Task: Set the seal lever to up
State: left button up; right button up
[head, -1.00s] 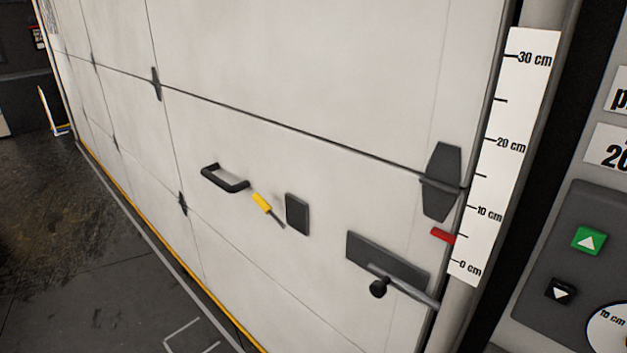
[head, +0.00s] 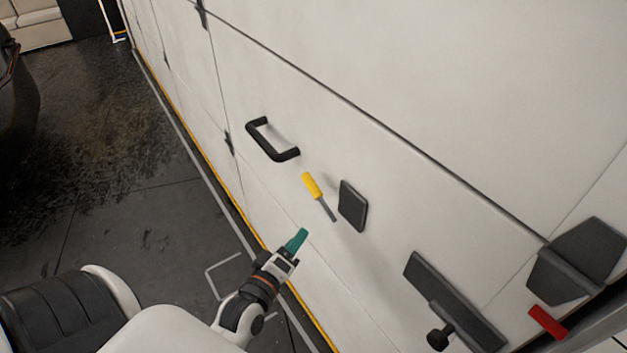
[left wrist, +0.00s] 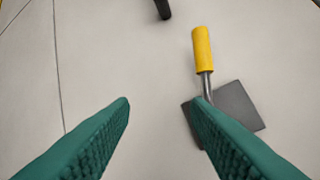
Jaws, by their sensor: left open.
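The lever has a yellow grip (head: 312,186) and a thin grey rod. It is on the white door panel (head: 420,190), beside a dark square plate (head: 352,206). Its grip end is above and left of the rod's lower end. In the left wrist view the yellow grip (left wrist: 202,50) points up, with the dark plate (left wrist: 240,108) behind the rod. My left gripper (head: 300,238) is below the lever in the head view, apart from it. Its green fingers (left wrist: 160,100) are open and empty; the right-hand finger overlaps part of the plate. My right gripper is out of view.
A black pull handle (head: 270,142) stands out left of the lever. A dark latch bar with a knob (head: 438,338), a red marker (head: 547,322) and a dark hinge-like bracket (head: 580,262) are at lower right. Dark floor (head: 110,190) lies left.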

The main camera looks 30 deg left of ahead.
pick_arm(q)
jog(key=n+t, duration=0.1)
send_near(310, 191)
jog(key=f, duration=0.1)
jog(key=shift+y, duration=0.3)
jog(key=w, duration=0.3)
jog(key=w+p, duration=0.1)
jog(key=w, duration=0.2)
jog(key=w+a+p, duration=0.1)
jog(key=w, duration=0.3)
jog(key=shift+r, duration=0.25)
jog(key=shift+w+a+p, duration=0.1)
jog(key=shift+w+p, duration=0.2)
jog(key=shift+w, duration=0.4)
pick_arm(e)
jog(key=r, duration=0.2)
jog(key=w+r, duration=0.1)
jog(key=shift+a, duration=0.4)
pick_arm(q)
jog(key=shift+c, duration=0.5)
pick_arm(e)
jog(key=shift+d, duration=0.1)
pick_arm(q)
grip_shut()
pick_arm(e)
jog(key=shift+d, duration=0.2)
